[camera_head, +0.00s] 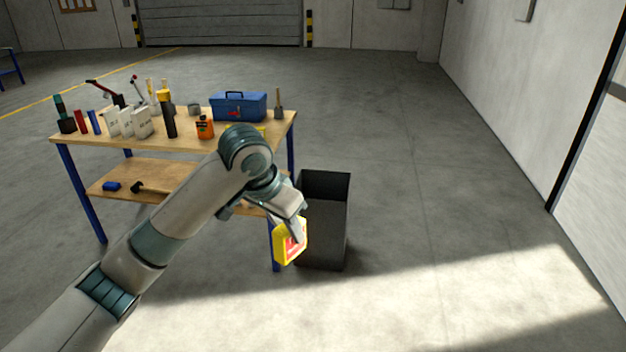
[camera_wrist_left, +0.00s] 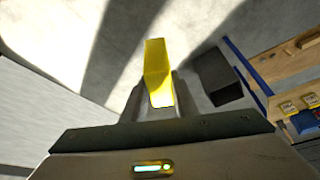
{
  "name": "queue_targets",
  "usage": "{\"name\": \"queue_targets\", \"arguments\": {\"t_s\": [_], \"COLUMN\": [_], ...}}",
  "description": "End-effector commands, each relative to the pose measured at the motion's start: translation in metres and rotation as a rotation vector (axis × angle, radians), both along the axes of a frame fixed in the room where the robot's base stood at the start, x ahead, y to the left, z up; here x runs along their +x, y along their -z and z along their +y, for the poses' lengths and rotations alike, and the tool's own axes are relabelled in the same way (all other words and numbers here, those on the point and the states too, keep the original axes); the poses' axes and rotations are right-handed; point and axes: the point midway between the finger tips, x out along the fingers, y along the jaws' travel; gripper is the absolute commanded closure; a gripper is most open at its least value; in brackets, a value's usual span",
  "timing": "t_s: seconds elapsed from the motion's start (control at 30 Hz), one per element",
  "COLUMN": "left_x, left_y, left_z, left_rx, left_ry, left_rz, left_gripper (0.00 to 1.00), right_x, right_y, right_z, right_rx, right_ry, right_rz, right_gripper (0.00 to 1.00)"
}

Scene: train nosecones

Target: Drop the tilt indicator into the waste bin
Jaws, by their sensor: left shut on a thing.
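The tilt indicator (camera_head: 289,245) is a yellow block with a red face. My left gripper (camera_head: 296,229) is shut on it and holds it in the air, in front of the left side of the waste bin in the head view. In the left wrist view the yellow block (camera_wrist_left: 158,75) sits between the two fingers (camera_wrist_left: 158,103). The waste bin (camera_head: 328,225) is a tall dark grey open box on the floor, right of the workbench; it also shows in the left wrist view (camera_wrist_left: 217,75), to the right of the block. My right gripper is in neither view.
The workbench (camera_head: 112,140) with blue legs stands at the left. It carries a blue toolbox (camera_head: 238,106), an orange bottle (camera_head: 205,128), white boxes (camera_head: 141,122) and several tools. The floor (camera_head: 420,180) right of the bin is clear.

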Motion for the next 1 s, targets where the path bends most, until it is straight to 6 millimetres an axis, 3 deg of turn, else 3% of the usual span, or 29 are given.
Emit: {"name": "queue_targets", "arguments": {"t_s": [0.03, 0.2, 0.5, 0.7, 1.0], "left_x": [-0.008, -0.032, -0.093, -0.125, -0.137], "left_y": [0.027, 0.092, 0.182, 0.210, 0.217], "left_z": [0.010, 0.042, 0.100, 0.127, 0.136], "left_rx": [0.000, 0.001, 0.002, 0.000, -0.001], "left_ry": [-0.041, -0.198, -0.468, -0.587, -0.633], "left_rz": [0.005, 0.006, 0.004, 0.002, 0.000], "left_gripper": [0.96, 0.96, 0.96, 0.96, 0.96], "right_x": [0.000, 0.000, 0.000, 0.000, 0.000], "right_y": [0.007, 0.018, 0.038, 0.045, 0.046], "right_z": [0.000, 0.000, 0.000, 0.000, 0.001], "right_rx": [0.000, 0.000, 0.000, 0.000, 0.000], "right_ry": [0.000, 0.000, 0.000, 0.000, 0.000], "right_rz": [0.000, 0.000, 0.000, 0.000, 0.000], "right_gripper": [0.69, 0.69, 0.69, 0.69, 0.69]}}
